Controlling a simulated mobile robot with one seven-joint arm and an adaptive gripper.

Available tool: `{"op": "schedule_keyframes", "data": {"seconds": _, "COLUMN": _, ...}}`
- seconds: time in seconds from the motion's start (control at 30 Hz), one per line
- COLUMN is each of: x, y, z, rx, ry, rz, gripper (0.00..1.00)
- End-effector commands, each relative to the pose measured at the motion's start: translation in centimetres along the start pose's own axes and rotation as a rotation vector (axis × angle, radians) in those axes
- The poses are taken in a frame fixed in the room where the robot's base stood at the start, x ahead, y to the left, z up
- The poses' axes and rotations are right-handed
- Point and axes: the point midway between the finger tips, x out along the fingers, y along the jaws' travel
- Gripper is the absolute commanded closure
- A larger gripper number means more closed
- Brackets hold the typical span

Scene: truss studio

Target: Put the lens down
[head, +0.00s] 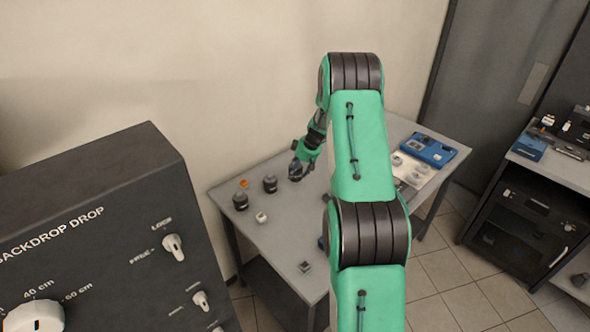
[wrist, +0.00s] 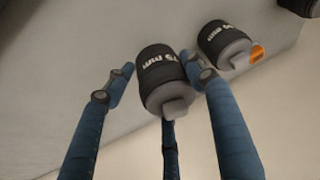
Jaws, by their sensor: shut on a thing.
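My gripper (wrist: 158,78) is shut on a lens (wrist: 160,72), a dark ribbed barrel with white lettering and a grey end. The lens sits between the blue fingers in the wrist view. In the head view, my gripper (head: 303,168) is low over the table (head: 285,245), and the held lens (head: 295,172) shows only in part. I cannot tell whether it touches the tabletop. A similar lens (wrist: 222,42) is beside it in the wrist view, apart from the right finger. In the head view, two dark lenses (head: 270,184) (head: 240,201) stand left of my gripper.
An orange piece (head: 244,184) lies behind the lenses. A small white block (head: 261,217) and a small grey item (head: 305,266) are nearer the front. A blue case (head: 428,150) and a pale tray (head: 412,172) are at the right. The wall stands close behind the table.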

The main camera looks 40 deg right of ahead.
Motion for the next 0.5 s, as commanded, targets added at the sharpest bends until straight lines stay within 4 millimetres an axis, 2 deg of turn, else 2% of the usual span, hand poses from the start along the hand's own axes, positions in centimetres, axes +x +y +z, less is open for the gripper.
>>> {"op": "schedule_keyframes", "data": {"seconds": 0.3, "x": 1.4, "y": 2.8, "z": -2.6, "rx": 0.000, "ry": 0.002, "rz": 0.001, "gripper": 0.93}}
{"op": "schedule_keyframes", "data": {"seconds": 0.5, "x": 2.0, "y": 4.1, "z": -3.7, "rx": 0.000, "ry": 0.001, "rz": 0.001, "gripper": 0.93}}
